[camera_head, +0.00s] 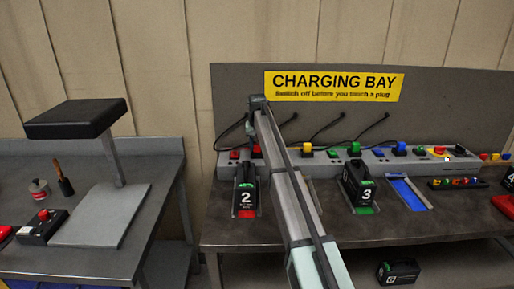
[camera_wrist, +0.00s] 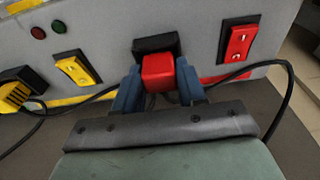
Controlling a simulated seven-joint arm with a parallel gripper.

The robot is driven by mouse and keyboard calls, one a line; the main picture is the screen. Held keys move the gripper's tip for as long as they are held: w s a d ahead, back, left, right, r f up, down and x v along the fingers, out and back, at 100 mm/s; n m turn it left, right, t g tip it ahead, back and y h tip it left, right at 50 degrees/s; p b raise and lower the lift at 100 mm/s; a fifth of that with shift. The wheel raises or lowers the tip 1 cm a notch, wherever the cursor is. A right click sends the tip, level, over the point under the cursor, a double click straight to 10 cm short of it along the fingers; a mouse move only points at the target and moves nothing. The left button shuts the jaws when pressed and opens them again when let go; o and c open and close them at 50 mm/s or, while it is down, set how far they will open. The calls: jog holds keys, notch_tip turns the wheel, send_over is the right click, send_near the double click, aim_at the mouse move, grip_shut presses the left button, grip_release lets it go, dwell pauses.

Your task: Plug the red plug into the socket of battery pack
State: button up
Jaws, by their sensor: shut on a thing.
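The red plug (camera_wrist: 158,73) is between the two blue fingers of my gripper (camera_wrist: 158,86), which is shut on it. The plug is in front of a black outlet (camera_wrist: 156,44) on the grey charging rail. I cannot tell whether it sits in that outlet or is just clear of it. In the head view a bit of red (camera_head: 256,152) shows beside my arm, which hides the gripper. Battery pack 2 (camera_head: 246,196) stands upright at a red mark on the bench, in front of the rail. Battery pack 3 (camera_head: 364,186) stands by a green mark. Their sockets are not clear.
The charging rail (camera_head: 470,160) carries several coloured plugs and switches. A red switch (camera_wrist: 238,43) and a yellow switch (camera_wrist: 77,70) flank the outlet. Black cables loop around my gripper. An empty blue bay (camera_head: 407,193) lies right of pack 3. Another pack (camera_head: 398,271) lies below.

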aim_at(256, 144)
jog(key=r, duration=0.9)
jog(key=shift+s+a+r, duration=0.1)
jog(key=shift+s+a, duration=0.05)
jog(key=shift+s, duration=0.1)
jog(key=s+a+r, duration=0.2)
jog(key=s+a, duration=0.2)
jog(key=s, duration=0.8)
jog(key=shift+a, duration=0.2)
jog(key=shift+f, duration=0.2)
jog(key=shift+f, duration=2.7)
jog(key=shift+f, duration=1.4)
jog(key=o, duration=1.2)
jog(key=shift+c, duration=0.2)
jog(key=shift+r, duration=0.1)
notch_tip(256, 144, up, 14)
jog(key=s, duration=0.2)
jog(key=shift+f, duration=0.25)
